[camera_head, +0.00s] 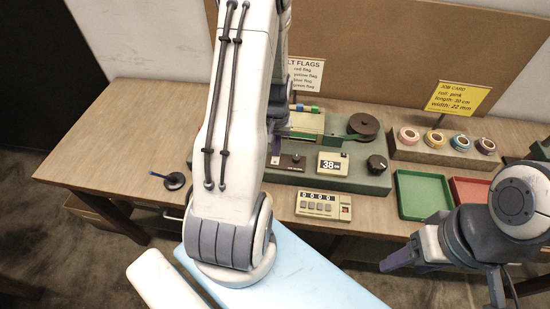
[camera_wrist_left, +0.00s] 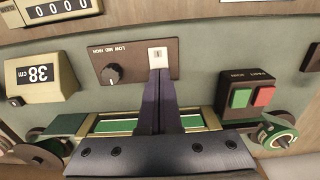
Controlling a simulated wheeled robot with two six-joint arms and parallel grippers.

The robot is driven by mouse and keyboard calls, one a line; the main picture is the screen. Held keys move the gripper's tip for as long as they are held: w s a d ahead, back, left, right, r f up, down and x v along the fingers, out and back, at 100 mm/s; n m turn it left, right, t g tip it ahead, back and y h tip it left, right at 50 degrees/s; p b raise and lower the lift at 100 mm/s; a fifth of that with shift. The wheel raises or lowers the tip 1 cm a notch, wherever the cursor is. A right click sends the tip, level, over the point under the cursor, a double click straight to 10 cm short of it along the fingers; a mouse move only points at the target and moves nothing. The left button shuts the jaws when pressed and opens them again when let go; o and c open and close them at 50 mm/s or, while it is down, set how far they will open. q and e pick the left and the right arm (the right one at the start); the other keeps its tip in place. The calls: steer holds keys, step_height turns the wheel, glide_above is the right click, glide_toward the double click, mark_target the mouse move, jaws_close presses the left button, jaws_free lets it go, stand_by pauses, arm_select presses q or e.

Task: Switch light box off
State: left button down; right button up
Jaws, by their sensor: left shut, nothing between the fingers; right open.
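A brown switch panel (camera_wrist_left: 130,62) with a dark knob (camera_wrist_left: 112,74) marked LOW MID HIGH and a pale rocker switch (camera_wrist_left: 158,55) shows in the left wrist view. My left gripper (camera_wrist_left: 159,72) is shut and empty, its fingertips at the lower edge of the rocker; I cannot tell whether they press it. In the head view, my left gripper (camera_head: 277,143) is mostly hidden by my arm, just behind the panel (camera_head: 290,162). A box with green strips (camera_wrist_left: 112,125) lies under my left fingers. My right gripper (camera_head: 446,278) is open and empty, in front of the table.
Green and red buttons (camera_wrist_left: 252,96) are beside my left fingers. Green (camera_head: 423,192) and red trays lie to the right. The table's left side is mostly clear.

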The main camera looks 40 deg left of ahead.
arm_select(q)
steer(key=shift+f, duration=0.2)
steer(key=shift+r, duration=0.15)
step_height(320, 180, up, 7)
steer(key=p, duration=0.6)
stand_by(0.5)
